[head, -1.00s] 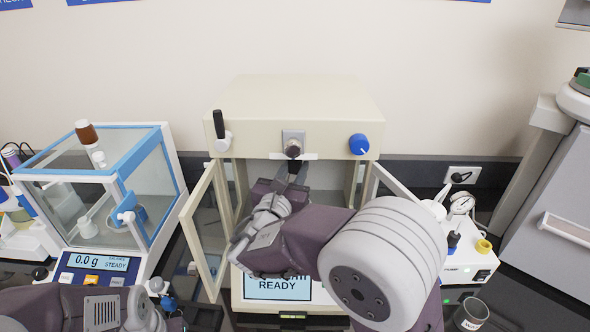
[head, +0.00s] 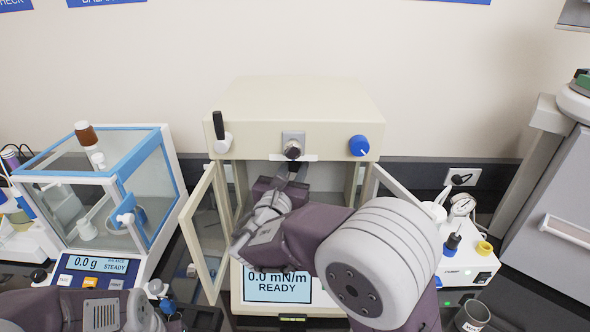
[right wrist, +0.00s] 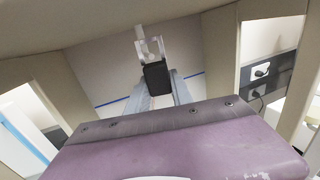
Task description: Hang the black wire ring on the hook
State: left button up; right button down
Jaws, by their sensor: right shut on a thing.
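My right gripper (head: 293,174) reaches into the open front of the cream instrument (head: 300,100), just under its top housing. In the right wrist view its two grey fingers (right wrist: 160,92) are closed on a black block (right wrist: 156,76), which seems to be the grip of the black wire ring. The ring's wire itself cannot be made out. A pale, partly clear hook-like piece (right wrist: 149,48) is right at the far end of the block; whether they touch I cannot tell. My left arm is at the lower left of the head view, and its fingers cannot be made out.
The instrument's left door (head: 203,232) and right door (head: 397,190) stand open beside my right arm. A black lever (head: 218,126) and a blue knob (head: 358,145) are on its front.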

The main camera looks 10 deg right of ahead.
jog(key=shift+w, duration=0.25)
dwell(0.3)
jog(key=shift+w+d+f, duration=0.1)
jog(key=shift+w+d, duration=0.05)
jog(key=shift+w, duration=0.2)
jog(key=shift+w+f+b, duration=0.15)
jog(key=shift+b, duration=0.15)
jog(key=shift+w+d+f, duration=0.15)
jog(key=shift+w, duration=0.2)
jog(key=shift+f+b, duration=0.1)
jog(key=shift+b, duration=0.2)
dwell(0.3)
jog(key=shift+w, duration=0.1)
jog(key=shift+f+b, duration=0.2)
jog(key=shift+b, duration=0.1)
dwell(0.4)
